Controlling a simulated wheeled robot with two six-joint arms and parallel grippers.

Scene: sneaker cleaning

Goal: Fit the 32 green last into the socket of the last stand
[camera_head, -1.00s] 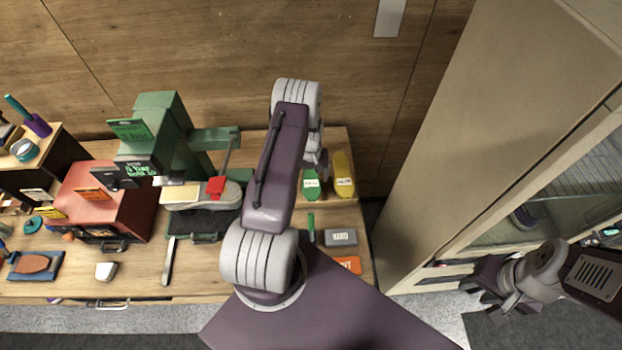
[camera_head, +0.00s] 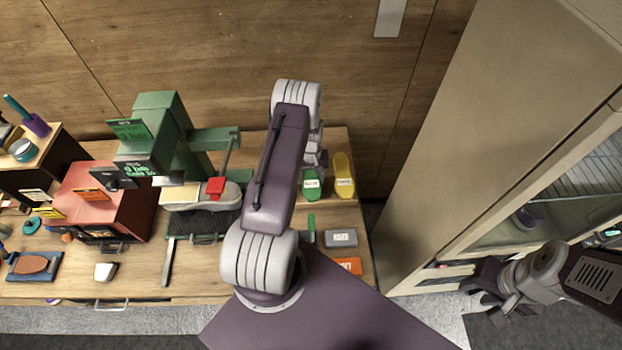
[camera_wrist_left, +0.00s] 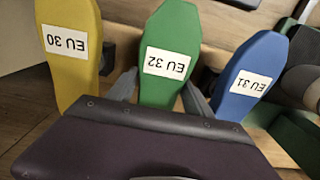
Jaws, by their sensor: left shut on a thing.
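The green last (camera_wrist_left: 168,62), labelled EU 32, stands between a yellow last labelled EU 30 (camera_wrist_left: 72,45) and a blue last labelled EU 31 (camera_wrist_left: 250,75) in the left wrist view. My left gripper (camera_wrist_left: 160,95) is shut on the green last, with a grey finger on each side of it. In the head view the green last (camera_head: 311,186) is at the right end of the bench, and my left arm partly hides the gripper and the blue last. My right gripper (camera_head: 490,295) is away from the bench, by the cabinet; its jaw opening is unclear. I cannot clearly identify the last stand's socket.
A green machine (camera_head: 160,110) stands at the back of the bench. A sneaker (camera_head: 225,196) with a red block on it lies before it. A red-orange box (camera_head: 95,200) and small tools are at left. A tall cabinet (camera_head: 470,120) stands at right.

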